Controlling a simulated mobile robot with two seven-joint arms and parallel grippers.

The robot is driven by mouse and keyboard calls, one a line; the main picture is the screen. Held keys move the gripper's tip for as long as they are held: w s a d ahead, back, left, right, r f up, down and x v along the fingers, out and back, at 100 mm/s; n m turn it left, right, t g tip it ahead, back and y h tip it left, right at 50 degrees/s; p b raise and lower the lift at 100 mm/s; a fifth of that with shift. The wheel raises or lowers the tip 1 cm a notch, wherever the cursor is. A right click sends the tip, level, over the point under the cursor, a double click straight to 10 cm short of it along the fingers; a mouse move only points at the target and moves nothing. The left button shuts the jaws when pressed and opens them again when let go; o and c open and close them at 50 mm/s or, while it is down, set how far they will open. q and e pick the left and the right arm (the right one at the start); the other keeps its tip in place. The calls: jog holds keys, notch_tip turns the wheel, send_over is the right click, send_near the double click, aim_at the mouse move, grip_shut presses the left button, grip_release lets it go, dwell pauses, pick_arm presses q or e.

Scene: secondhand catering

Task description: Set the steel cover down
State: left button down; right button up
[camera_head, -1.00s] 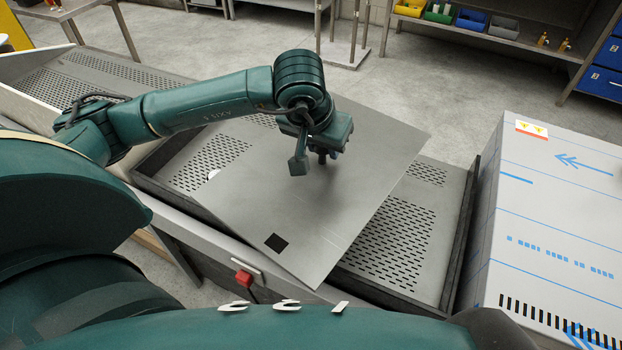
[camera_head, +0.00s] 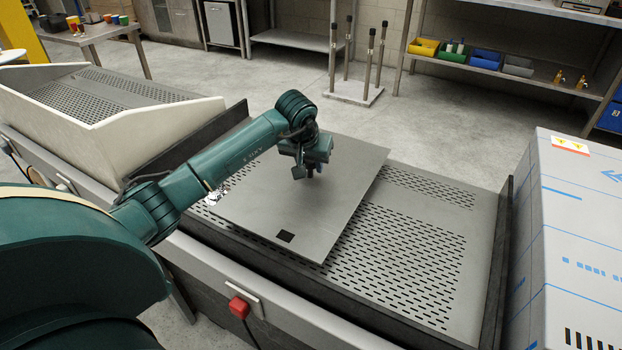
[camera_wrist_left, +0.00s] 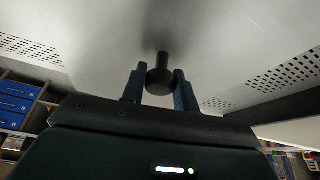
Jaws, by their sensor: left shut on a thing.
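The steel cover (camera_head: 345,195) is a flat grey plate with a black square near its front corner. It lies over the left part of the perforated bed (camera_head: 480,245), slightly turned. It looks nearly level and close to the bed; I cannot tell whether it touches all along. My left gripper (camera_head: 308,174) is above the cover's middle, shut on its dark knob. In the left wrist view, the knob (camera_wrist_left: 160,80) sits between the two blue fingers of the left gripper (camera_wrist_left: 159,88). My right gripper is not in view.
A small whitish object (camera_head: 214,196) shows at the cover's left edge. A dark raised rim bounds the bed. A white-blue box (camera_head: 575,240) stands right, a cream-walled tray (camera_head: 150,130) left. A red button (camera_head: 239,307) is on the front. Bare bed lies right of the cover.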

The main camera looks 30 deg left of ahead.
aim_at(309, 174)
pick_arm(q)
jog(key=shift+f, duration=1.8)
jog(key=shift+f+b, duration=0.15)
jog(key=shift+b, duration=0.2)
jog(key=c, duration=1.1)
grip_release()
